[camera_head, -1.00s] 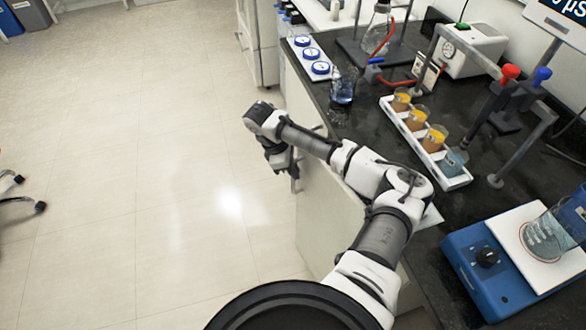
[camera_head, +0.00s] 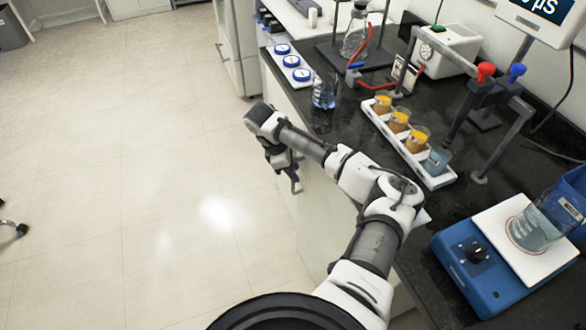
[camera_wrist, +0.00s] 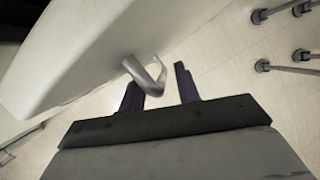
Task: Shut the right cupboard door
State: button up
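My gripper (camera_wrist: 160,88) is open, its two dark fingers apart, in the wrist view. A bent metal handle (camera_wrist: 148,76) reaches from the pale cupboard door (camera_wrist: 90,50) to between the fingers. I cannot tell whether the fingers touch it. In the head view my gripper (camera_head: 284,164) hangs beside the counter front, with the handle (camera_head: 295,181) just below it. The pale cupboard front (camera_head: 318,215) below the counter is partly hidden by my arm, so how far the door stands open is unclear there.
The black counter (camera_head: 350,125) carries a white rack of cups (camera_head: 410,150), a blue stirrer (camera_head: 478,270) with a beaker, and a glass of blue liquid (camera_head: 324,92). The pale floor (camera_head: 130,180) left of my arm is clear. A chair foot (camera_head: 14,228) shows at far left.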

jog(key=b+v, duration=0.1)
jog(key=v, duration=1.3)
jog(key=shift+d, duration=0.1)
